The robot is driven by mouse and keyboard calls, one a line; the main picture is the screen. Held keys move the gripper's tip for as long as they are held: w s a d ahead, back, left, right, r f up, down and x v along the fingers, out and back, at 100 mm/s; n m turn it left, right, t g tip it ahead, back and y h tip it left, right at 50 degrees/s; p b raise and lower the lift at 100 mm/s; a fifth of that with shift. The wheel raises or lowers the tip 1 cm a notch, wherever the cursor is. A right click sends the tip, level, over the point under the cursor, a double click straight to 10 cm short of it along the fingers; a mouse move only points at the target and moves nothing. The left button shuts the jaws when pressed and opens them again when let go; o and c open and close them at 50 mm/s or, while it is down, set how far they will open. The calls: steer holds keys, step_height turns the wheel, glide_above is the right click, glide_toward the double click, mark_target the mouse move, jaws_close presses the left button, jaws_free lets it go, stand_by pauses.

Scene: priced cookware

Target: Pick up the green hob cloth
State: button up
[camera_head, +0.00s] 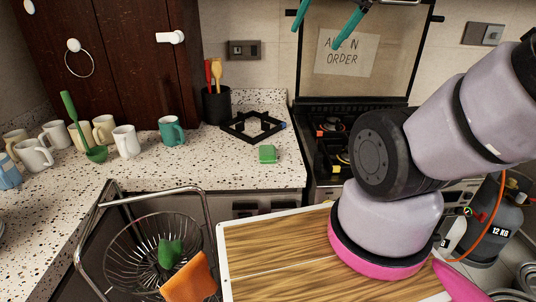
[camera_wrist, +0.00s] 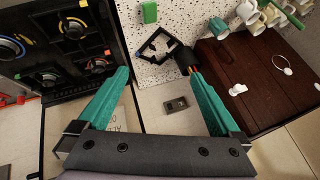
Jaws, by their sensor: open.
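The green hob cloth (camera_head: 267,154) is a small folded block lying on the speckled counter, just left of the hob. It also shows at the top of the wrist view (camera_wrist: 149,12).
A black pan support (camera_head: 253,126) lies behind the cloth, with a utensil pot (camera_head: 216,104) behind it. The gas hob (camera_head: 335,140) is to the right. Several mugs (camera_head: 126,141) and a green ladle (camera_head: 96,153) stand left. A wire basket (camera_head: 150,240) and wooden board (camera_head: 280,260) are in front.

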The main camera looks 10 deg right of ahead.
steer(key=n+g+h, duration=0.2)
steer(key=g, duration=0.5)
glide_above(267, 149)
steer(key=f, duration=3.4)
steer(key=shift+s+d+f, duration=0.15)
steer(key=shift+s+d, duration=0.05)
steer(key=shift+d, duration=0.1)
steer(key=f, duration=0.5)
steer(key=shift+a+f, duration=0.1)
steer(key=shift+a, duration=0.2)
